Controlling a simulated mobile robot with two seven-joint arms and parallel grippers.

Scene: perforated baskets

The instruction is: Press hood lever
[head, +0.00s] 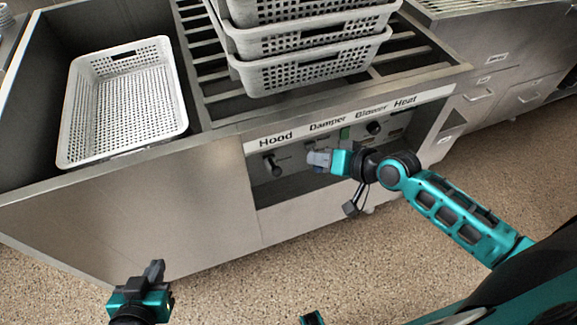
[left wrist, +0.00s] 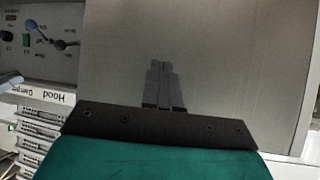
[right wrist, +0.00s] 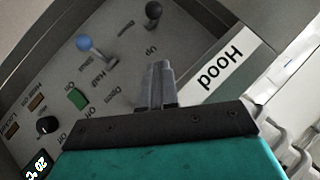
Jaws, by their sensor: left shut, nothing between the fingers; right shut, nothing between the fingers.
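The hood lever (head: 272,165) is a black knob on a stem, under the "Hood" label on the front control panel (head: 262,192). It also shows at the top of the right wrist view (right wrist: 153,9). My right gripper (head: 318,158) is shut and empty in front of the panel, to the right of the hood lever and apart from it. Its closed fingers (right wrist: 160,66) point toward the panel. My left gripper (head: 153,270) is shut and empty, low at the left; in the left wrist view its fingers (left wrist: 160,66) face the plain steel front.
A blue-knobbed lever (right wrist: 83,44) and a green button (right wrist: 78,98) sit beside the hood lever. Stacked white perforated baskets (head: 310,55) stand on the slatted top. Another basket (head: 70,140) sits in the left bay. Open floor (head: 230,295) lies in front.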

